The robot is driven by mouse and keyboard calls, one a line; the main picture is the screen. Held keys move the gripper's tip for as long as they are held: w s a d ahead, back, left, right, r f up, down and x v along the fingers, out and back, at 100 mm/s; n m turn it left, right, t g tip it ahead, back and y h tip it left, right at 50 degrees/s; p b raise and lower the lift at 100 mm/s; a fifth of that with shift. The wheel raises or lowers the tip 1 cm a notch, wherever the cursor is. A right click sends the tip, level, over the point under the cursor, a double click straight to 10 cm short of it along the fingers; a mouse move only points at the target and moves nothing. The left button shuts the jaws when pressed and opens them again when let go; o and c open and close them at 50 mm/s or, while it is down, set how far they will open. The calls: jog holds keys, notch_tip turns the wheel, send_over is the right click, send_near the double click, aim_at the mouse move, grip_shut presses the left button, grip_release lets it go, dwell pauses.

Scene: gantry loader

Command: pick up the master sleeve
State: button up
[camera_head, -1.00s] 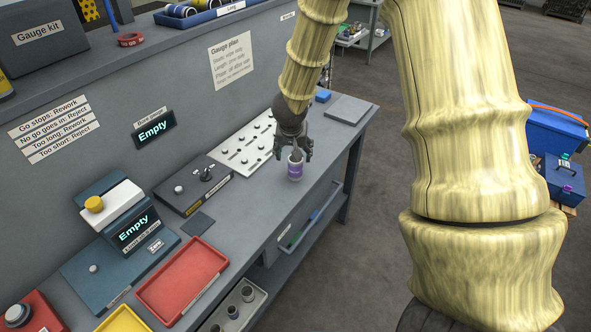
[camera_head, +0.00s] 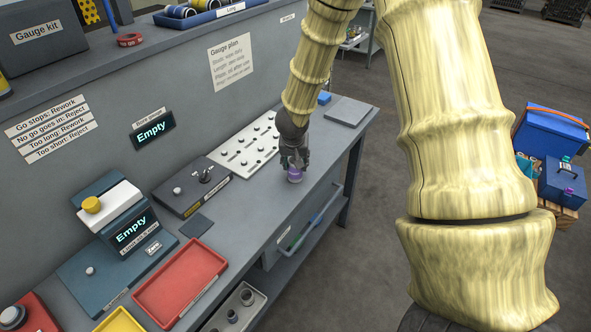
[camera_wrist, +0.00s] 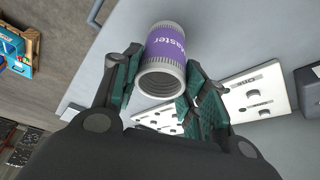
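The master sleeve is a short cylinder with a purple band lettered "Master" and ribbed grey ends. It stands upright on the grey bench (camera_head: 258,212) in the head view, where only the lower part of the sleeve (camera_head: 295,175) shows below my gripper (camera_head: 295,160). In the wrist view the sleeve (camera_wrist: 166,50) lies between the two green-padded fingers of my gripper (camera_wrist: 163,62), its open bore facing the camera. One finger is close on each side. I cannot tell whether both pads press on it.
A white plate with pegs (camera_head: 243,148) lies just behind the sleeve. A dark fixture (camera_head: 192,187) stands to its left, with a red tray (camera_head: 180,283) nearer. A flat grey plate (camera_head: 345,112) lies toward the bench's far end. Bench surface around the sleeve is clear.

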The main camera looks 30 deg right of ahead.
jog(key=c, duration=0.6)
jog(key=shift+c, duration=0.2)
jog(key=shift+r, duration=0.15)
jog(key=s+a+r+b, duration=0.2)
jog(key=s+a, duration=0.1)
jog(key=s, duration=0.4)
jog(key=s+a+r+b, duration=0.2)
jog(key=s+a, duration=0.2)
jog(key=s, duration=0.3)
jog(key=shift+s+r, duration=0.2)
jog(key=shift+r, duration=0.2)
jog(key=shift+r, duration=0.1)
jog(key=shift+r+p, duration=2.15)
jog(key=shift+p, duration=0.6)
